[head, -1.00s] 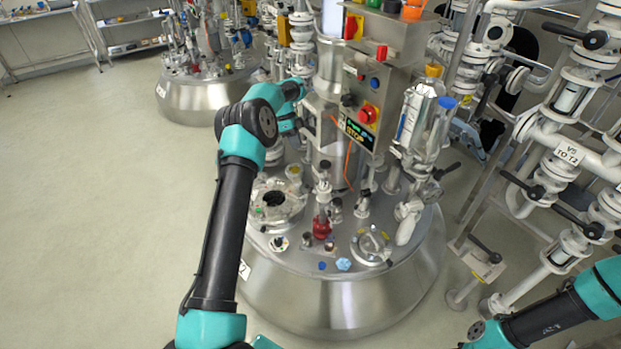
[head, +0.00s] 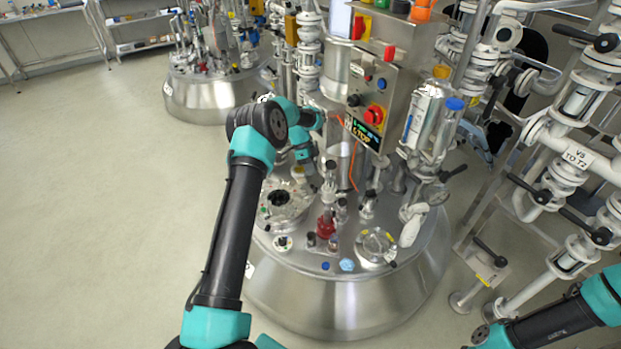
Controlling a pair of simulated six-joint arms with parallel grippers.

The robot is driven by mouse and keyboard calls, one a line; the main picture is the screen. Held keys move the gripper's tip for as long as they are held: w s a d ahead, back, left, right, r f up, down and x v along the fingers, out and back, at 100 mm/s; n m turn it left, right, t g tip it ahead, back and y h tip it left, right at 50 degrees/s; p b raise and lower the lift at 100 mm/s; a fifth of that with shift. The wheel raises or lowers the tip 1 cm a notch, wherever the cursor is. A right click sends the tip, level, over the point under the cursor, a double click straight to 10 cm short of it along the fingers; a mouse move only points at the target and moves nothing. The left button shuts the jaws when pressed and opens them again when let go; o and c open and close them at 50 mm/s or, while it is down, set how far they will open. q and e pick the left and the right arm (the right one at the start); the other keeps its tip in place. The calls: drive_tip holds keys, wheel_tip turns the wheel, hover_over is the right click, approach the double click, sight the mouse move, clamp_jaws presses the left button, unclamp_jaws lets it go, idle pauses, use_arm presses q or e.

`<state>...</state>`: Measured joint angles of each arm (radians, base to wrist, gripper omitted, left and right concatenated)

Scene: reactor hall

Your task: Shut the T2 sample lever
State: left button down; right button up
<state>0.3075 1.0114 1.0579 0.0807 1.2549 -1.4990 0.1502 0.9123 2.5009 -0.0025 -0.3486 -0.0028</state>
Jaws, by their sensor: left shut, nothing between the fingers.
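The T2 vessel (head: 335,305) is the large steel tank in the middle, its lid crowded with fittings. A small sampling fitting (head: 329,190) with a dark top stands near the lid's middle, above a red-filled bottle (head: 326,222). I cannot make out for certain which part is the sample lever or how it is turned. My left gripper (head: 304,166) points down behind and left of this fitting, apparently apart from it. It is small and partly hidden; it is shut and empty. My right arm enters at the lower right, its gripper outside the picture.
A control box (head: 378,85) with a red knob and a small display stands over the lid. Glass cylinders (head: 428,115) and a black-handled valve rise at its right. Pipework with black levers (head: 525,190) fills the right side. The floor (head: 110,200) at left is clear.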

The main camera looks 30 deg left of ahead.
sight(314, 189)
use_arm(q)
drive_tip(key=shift+s+d+f, duration=0.35)
drive_tip(key=shift+s+f, duration=0.1)
drive_tip(key=shift+s, duration=0.2)
drive_tip(key=shift+s+d+f, duration=0.3)
drive_tip(key=shift+s+f, duration=0.1)
drive_tip(key=shift+s, duration=0.25)
drive_tip(key=shift+d, duration=0.1)
